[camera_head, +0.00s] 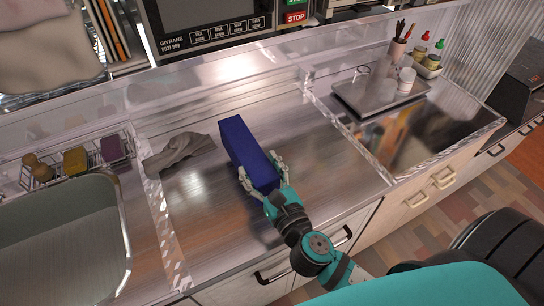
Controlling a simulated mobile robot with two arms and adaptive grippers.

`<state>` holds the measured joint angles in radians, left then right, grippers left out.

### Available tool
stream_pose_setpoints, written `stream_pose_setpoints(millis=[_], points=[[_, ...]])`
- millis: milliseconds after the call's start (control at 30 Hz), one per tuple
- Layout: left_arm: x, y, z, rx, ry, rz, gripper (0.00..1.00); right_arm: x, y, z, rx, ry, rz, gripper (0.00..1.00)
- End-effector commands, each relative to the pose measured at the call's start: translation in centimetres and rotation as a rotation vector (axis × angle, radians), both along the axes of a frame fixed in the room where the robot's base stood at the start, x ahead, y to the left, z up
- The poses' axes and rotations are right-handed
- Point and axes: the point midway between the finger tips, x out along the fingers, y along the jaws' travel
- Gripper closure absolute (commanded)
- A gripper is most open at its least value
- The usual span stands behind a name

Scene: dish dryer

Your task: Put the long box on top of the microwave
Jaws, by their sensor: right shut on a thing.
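The long box (243,148) is dark blue and lies over the steel counter, its far end pointing up and to the left. My right gripper (262,175) is shut on the near end of the box, one finger on each side. I cannot tell whether the box touches the counter or is slightly lifted. The microwave (215,22) stands at the back, above the counter; only its lower front with buttons shows, and its top is out of view. My left gripper is not in view.
A grey cloth (180,152) lies left of the box. A sink (62,240) is at the lower left, with a wire rack (78,160) behind it. A tray (380,92) with cups and bottles nearby stands at the right. The counter right of the box is clear.

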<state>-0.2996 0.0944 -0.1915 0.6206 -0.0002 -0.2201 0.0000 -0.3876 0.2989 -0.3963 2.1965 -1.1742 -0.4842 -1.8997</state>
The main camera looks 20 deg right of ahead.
Motion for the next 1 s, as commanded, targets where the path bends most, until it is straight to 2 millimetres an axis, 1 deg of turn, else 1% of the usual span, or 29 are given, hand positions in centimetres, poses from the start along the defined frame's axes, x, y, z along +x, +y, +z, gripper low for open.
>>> stream_pose_setpoints(millis=[33, 100, 200, 300, 367, 467, 600, 667, 900, 1000], points=[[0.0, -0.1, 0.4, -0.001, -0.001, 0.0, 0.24, 0.9, -1.2, 0.2, -0.007, -0.004, -0.002, 0.79], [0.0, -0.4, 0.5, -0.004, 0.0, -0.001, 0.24, 2.0, -2.4, 0.0, -0.004, -0.003, -0.001, 0.79], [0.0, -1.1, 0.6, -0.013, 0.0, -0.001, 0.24, 3.2, -3.8, -0.3, -0.003, -0.002, 0.0, 0.79], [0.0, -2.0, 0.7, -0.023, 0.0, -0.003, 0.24, 3.9, -4.7, -0.4, -0.001, -0.002, -0.001, 0.79], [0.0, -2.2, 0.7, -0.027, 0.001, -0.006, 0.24, 4.1, -4.9, -0.5, 0.0, -0.002, 0.0, 0.79], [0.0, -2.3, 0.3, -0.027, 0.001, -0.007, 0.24, 4.2, -5.0, -1.3, 0.002, 0.0, -0.001, 0.79], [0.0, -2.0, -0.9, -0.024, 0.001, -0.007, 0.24, 4.1, -5.0, -3.5, 0.005, 0.003, -0.003, 0.79], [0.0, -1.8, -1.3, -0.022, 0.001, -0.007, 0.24, 4.1, -5.0, -4.2, 0.003, 0.003, -0.002, 0.79], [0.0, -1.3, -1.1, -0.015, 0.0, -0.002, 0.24, 4.1, -4.9, -4.1, 0.0, 0.0, 0.0, 0.79], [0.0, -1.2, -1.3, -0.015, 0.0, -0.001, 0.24, 4.1, -4.9, -4.3, 0.0, 0.001, 0.0, 0.79]])
